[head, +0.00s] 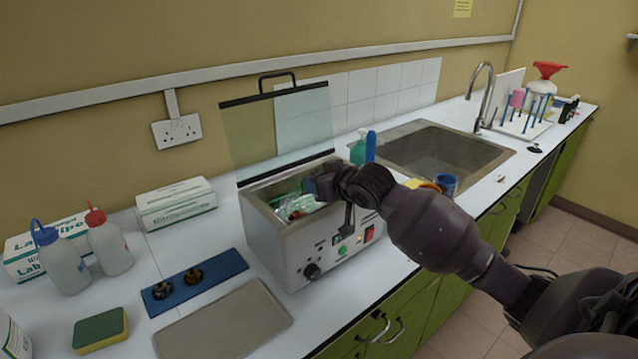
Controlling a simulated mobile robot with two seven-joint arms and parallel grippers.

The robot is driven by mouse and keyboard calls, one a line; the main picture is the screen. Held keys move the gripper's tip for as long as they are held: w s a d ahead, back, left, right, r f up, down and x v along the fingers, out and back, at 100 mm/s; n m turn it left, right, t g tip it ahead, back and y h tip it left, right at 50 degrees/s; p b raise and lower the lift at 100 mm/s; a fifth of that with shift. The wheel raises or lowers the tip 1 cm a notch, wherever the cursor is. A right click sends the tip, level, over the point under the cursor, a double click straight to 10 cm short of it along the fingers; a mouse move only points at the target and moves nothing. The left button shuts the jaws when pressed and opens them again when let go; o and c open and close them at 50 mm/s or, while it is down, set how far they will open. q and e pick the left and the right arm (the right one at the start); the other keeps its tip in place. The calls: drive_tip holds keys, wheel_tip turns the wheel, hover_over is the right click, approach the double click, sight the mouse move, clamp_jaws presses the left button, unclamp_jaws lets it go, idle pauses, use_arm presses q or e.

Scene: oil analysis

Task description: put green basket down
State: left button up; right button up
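A metal bath (272,240) with control knobs and a raised clear lid (300,118) stands on the counter. Inside its open tank, a small green part of what looks like the basket (287,200) shows, with clear and whitish items in it. My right arm reaches in from the right, and my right gripper (318,188) is at the tank's right part, close to the basket. The wrist hides the fingers, so I cannot tell whether they hold the basket or whether it rests on the tank floor. My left gripper is not in view.
A blue holder (215,277) with two dark round pieces, a grey tray (225,325) and a sponge (100,331) lie left of the bath. A sink (440,150) is to the right.

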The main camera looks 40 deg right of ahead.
drive_tip(key=a+r+p+v, duration=0.1)
drive_tip(key=v, duration=1.1)
drive_tip(key=shift+d, duration=0.45)
drive_tip(key=s+a+f+g+h, duration=0.1)
drive_tip(key=s+a+f+g, duration=0.15)
drive_tip(key=s+f, duration=0.45)
drive_tip(key=s+a+f+g+h, duration=0.1)
drive_tip(key=s+a+f+g, duration=0.3)
drive_tip(key=f, duration=0.6)
drive_tip(key=s+a+f+g, duration=0.2)
drive_tip(key=s+f, duration=0.1)
drive_tip(key=s, duration=0.5)
drive_tip(key=s+a+f+g, duration=0.2)
drive_tip(key=s+a+f, duration=0.15)
drive_tip(key=s, duration=0.35)
drive_tip(key=w+f+t, duration=0.7)
drive_tip(key=f+t, duration=0.1)
drive_tip(key=f, duration=0.2)
drive_tip(key=shift+w+d+f+y, duration=0.15)
drive_tip(key=shift+d+f+y, duration=0.05)
drive_tip(key=shift+d+y, duration=0.15)
drive_tip(key=shift+t, duration=0.25)
